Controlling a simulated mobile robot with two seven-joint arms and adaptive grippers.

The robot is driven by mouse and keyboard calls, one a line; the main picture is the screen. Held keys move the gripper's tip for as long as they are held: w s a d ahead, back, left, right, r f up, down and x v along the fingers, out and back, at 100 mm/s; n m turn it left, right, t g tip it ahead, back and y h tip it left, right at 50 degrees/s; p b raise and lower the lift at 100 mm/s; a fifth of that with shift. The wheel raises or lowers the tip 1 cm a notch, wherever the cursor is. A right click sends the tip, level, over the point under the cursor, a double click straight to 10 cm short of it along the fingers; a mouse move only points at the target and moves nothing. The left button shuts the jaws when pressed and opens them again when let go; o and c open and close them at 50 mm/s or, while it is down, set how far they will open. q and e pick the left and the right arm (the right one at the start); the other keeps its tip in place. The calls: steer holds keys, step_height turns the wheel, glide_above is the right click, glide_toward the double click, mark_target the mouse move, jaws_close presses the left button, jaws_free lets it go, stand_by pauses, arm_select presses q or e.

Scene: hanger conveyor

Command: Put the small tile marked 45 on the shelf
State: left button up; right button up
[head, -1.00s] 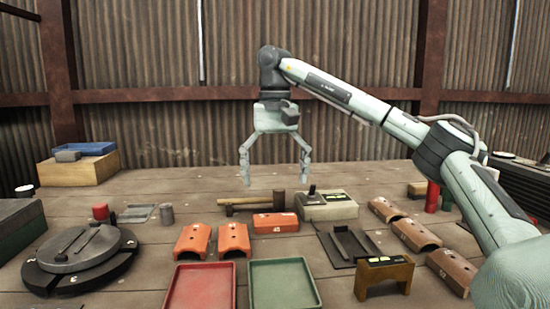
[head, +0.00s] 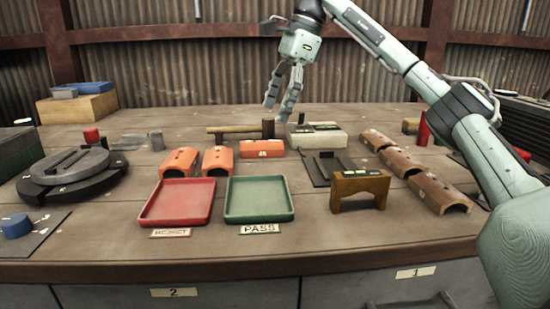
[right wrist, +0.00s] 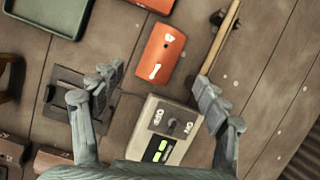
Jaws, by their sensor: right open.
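The small orange tile (head: 262,149) with a white mark that looks like 45 lies on the wooden table behind the green tray. In the right wrist view the orange tile (right wrist: 160,52) lies beyond the fingertips, with a dark hole and white marks on its top. My right gripper (head: 278,110) is above the back of the table, above and behind the tile, fingers pointing down. In the right wrist view my right gripper (right wrist: 159,80) is open with nothing between its fingers. My left gripper is not in view. I cannot tell which thing is the shelf.
A grey box with switches (head: 318,138) and a hammer (head: 235,131) lie near the tile. A red tray (head: 178,202) and a green tray (head: 259,200) stand in front. Larger orange tiles (head: 180,162), brown tiles (head: 440,192) and a wooden stand (head: 360,187) are nearby.

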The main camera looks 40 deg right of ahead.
mark_target(264, 141)
steer(key=shift+s+d+f+m, duration=0.15)
steer(key=shift+f+m, duration=0.1)
steer(key=shift+m, duration=0.35)
steer(key=shift+d+f+m, duration=0.15)
steer(key=shift+f+m, duration=0.05)
steer(key=shift+m, duration=0.4)
steer(key=shift+a+f+y, duration=0.1)
steer(key=shift+f+y, duration=0.2)
steer(key=shift+f, duration=0.05)
steer(key=x, duration=0.4)
steer(key=b+x, duration=0.1)
steer(key=x, duration=0.2)
steer(key=shift+w+a+r, duration=0.15)
steer(key=shift+w+r, duration=0.05)
steer(key=shift+w, duration=0.1)
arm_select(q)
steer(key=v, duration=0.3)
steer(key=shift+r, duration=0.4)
arm_select(e)
steer(key=shift+c, duration=0.5)
steer(key=shift+r, duration=0.1)
steer(key=c, duration=1.3)
